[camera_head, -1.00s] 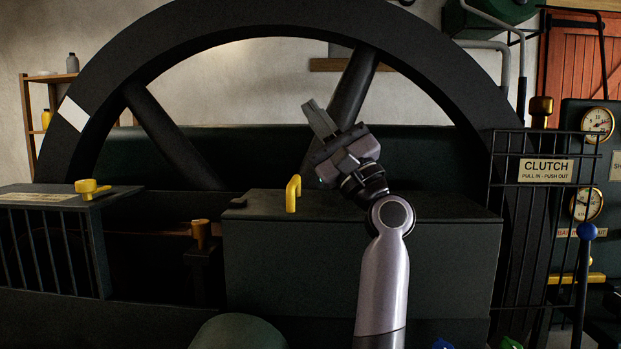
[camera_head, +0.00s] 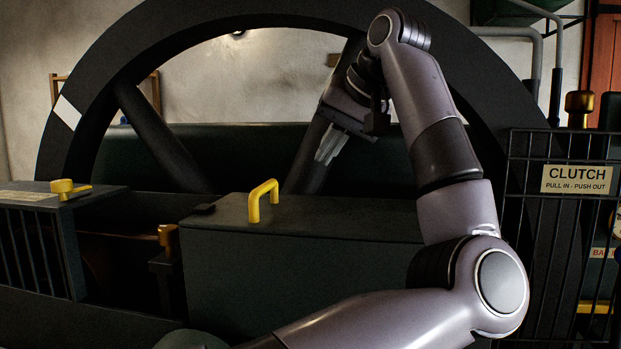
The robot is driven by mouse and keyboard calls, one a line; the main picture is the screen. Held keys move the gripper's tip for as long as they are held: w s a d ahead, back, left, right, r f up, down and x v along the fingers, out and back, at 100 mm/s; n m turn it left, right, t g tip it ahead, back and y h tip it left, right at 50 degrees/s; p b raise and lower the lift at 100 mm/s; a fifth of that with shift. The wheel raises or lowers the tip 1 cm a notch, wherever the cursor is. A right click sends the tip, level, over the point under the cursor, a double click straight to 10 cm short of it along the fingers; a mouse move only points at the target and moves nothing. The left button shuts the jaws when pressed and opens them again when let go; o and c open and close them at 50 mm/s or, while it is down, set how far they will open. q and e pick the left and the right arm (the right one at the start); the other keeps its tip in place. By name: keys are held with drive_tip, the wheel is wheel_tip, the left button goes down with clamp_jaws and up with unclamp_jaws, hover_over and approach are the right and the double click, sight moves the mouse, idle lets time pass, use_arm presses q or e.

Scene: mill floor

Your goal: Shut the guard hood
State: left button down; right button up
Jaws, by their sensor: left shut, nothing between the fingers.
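The guard hood appears to be the large dark box (camera_head: 300,275) with a yellow handle (camera_head: 263,200) on its top, in front of a big spoked flywheel (camera_head: 100,80). A gap separates the hood from a dark slatted housing (camera_head: 30,240) at the left, and a brass-topped part (camera_head: 167,240) shows in it. My left gripper (camera_head: 329,146) is shut and empty. It is above and to the right of the handle, apart from it, with its fingers pointing down. My arm hides the right part of the hood. My right gripper is not in view.
A yellow latch (camera_head: 70,189) sits on the slatted housing. A wire cage with a CLUTCH sign (camera_head: 576,180) stands at the right, close to my arm. A rounded dark green shape (camera_head: 190,340) is at the bottom. Space above the handle is clear.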

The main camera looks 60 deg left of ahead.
use_arm(q)
hover_over(281, 215)
drive_tip(key=w+d, duration=0.2)
drive_tip(key=w, duration=0.1)
wheel_tip(281, 215, down, 8)
drive_tip(key=shift+d+r, duration=0.1)
drive_tip(key=shift+r, duration=0.1)
drive_tip(key=shift+s+a+r, duration=0.2)
drive_tip(key=shift+s+a, duration=0.3)
drive_tip(key=shift+s, duration=0.1)
drive_tip(key=shift+s+a+r, duration=0.2)
drive_tip(key=shift+s+a, duration=0.3)
drive_tip(key=shift+s, duration=0.1)
drive_tip(key=shift+s+a, duration=0.2)
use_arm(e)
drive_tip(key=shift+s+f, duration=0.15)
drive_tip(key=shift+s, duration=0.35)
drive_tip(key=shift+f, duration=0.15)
